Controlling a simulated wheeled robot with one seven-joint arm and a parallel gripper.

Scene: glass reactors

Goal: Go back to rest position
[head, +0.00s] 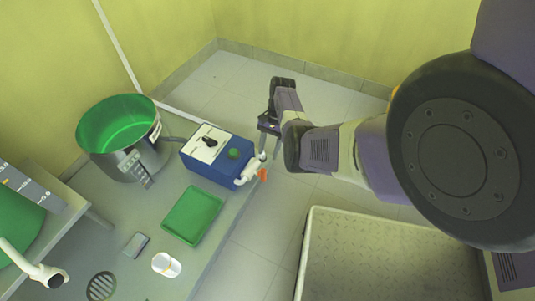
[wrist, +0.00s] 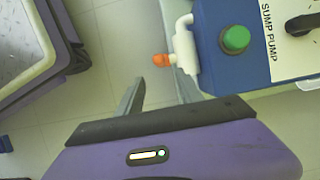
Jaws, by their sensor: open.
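My gripper (head: 267,128) is at the end of my arm, over the right edge of the bench beside the blue sump pump box (head: 212,172). In the wrist view its two fingers (wrist: 160,86) are apart with nothing between them. The box shows there too (wrist: 255,67), with a green button (wrist: 235,39), a black knob and the label SUMP PUMP. A white valve fitting with an orange tip (wrist: 162,60) sticks out of the box near the fingertips. In the head view the finger ends are partly hard to make out against the fitting.
On the grey bench stand a large green-lined pot (head: 118,123), a green tray (head: 193,215), a white cup (head: 166,265) and a small grey block (head: 136,245). A drain grate (head: 101,287) is at the front. A metal-floored platform (head: 385,265) is at lower right. Tiled floor lies between.

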